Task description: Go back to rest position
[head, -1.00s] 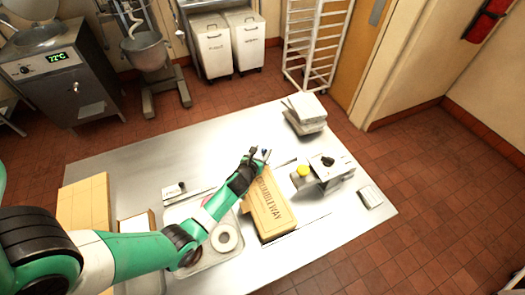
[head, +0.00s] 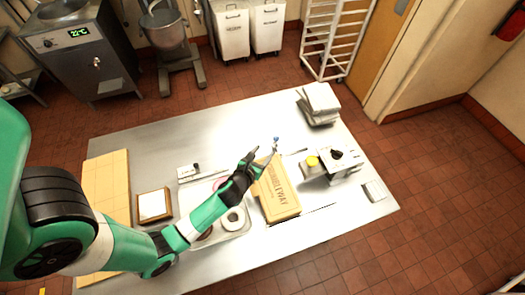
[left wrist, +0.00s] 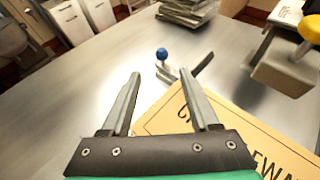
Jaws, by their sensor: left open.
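My left gripper (head: 264,157) is open and empty above the back end of a tan cardboard box (head: 278,189) with dark lettering. In the left wrist view its two fingers (left wrist: 161,76) stand apart, with the box (left wrist: 240,138) below and to the right. A small blue knob (head: 276,139) shows just past the fingertips; in the left wrist view the knob (left wrist: 162,54) sits beyond the gap, near a grey metal bar. My right gripper is in neither current view.
The steel table (head: 240,118) is bare toward the back. A grey device (head: 344,162) and a yellow-topped item (head: 311,161) stand right of the box. A stack of pale boxes (head: 318,103) stands behind. A framed white pad (head: 154,205) and a tray (head: 236,234) lie near my arm.

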